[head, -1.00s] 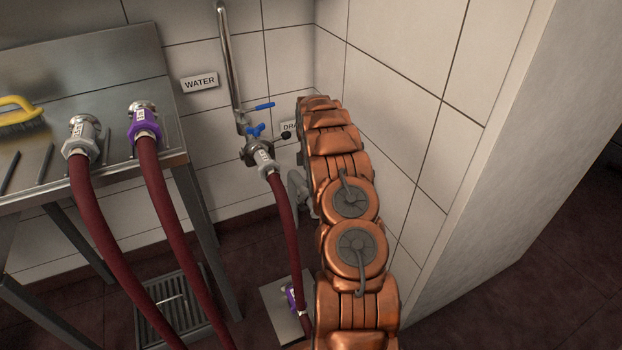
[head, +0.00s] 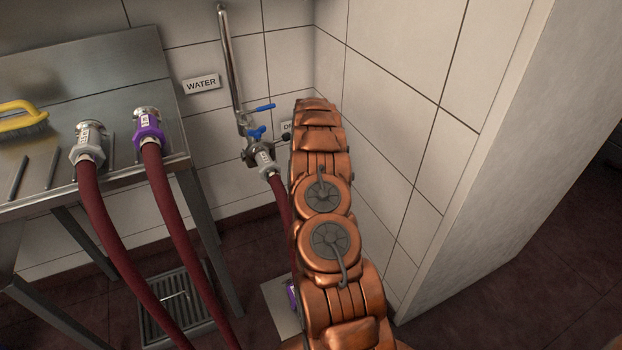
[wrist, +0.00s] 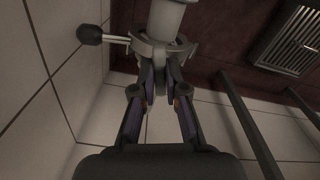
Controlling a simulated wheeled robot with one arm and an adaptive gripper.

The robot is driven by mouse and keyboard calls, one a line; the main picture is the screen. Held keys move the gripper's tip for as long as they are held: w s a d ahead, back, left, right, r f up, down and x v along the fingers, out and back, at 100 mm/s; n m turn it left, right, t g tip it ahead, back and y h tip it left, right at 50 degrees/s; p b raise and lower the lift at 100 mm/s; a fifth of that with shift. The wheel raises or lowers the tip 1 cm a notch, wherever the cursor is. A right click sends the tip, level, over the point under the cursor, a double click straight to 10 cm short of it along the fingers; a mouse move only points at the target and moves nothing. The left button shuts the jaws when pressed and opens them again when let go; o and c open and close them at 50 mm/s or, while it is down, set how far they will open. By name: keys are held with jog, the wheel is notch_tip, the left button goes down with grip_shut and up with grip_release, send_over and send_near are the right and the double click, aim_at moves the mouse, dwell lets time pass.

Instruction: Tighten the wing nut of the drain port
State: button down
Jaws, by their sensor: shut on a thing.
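In the wrist view my gripper (wrist: 161,72) has its two fingers drawn together at the grey clamp ring (wrist: 183,55) around a pale pipe fitting. The fingertips are shut on a small part at the ring's near side, where the wing nut sits; the fingertips cover most of it. A lever with a black ball knob (wrist: 89,34) sticks out left of the ring. In the head view my copper arm hides my gripper and most of the drain port; only the left edge of its label (head: 287,126) shows.
A steel table (head: 75,110) at left holds a silver hose coupling (head: 89,143), a purple one (head: 149,126) and a yellow brush (head: 20,116). A steel pipe with blue handles (head: 256,132) joins a red hose beside my arm. The tiled wall (head: 385,95) is close at right. A floor grate (head: 178,303) lies below.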

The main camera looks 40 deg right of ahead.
jog(key=m+p, duration=0.1)
jog(key=m, duration=0.4)
jog(key=shift+m+p, duration=0.3)
jog(key=shift+p, duration=0.05)
jog(key=m+p, duration=0.1)
jog(key=m, duration=0.3)
jog(key=shift+p, duration=0.3)
jog(key=m+p, duration=0.1)
jog(key=m, duration=0.6)
jog(key=shift+s+m, duration=0.1)
jog(key=shift+m, duration=1.7)
jog(key=c, duration=1.2)
grip_release()
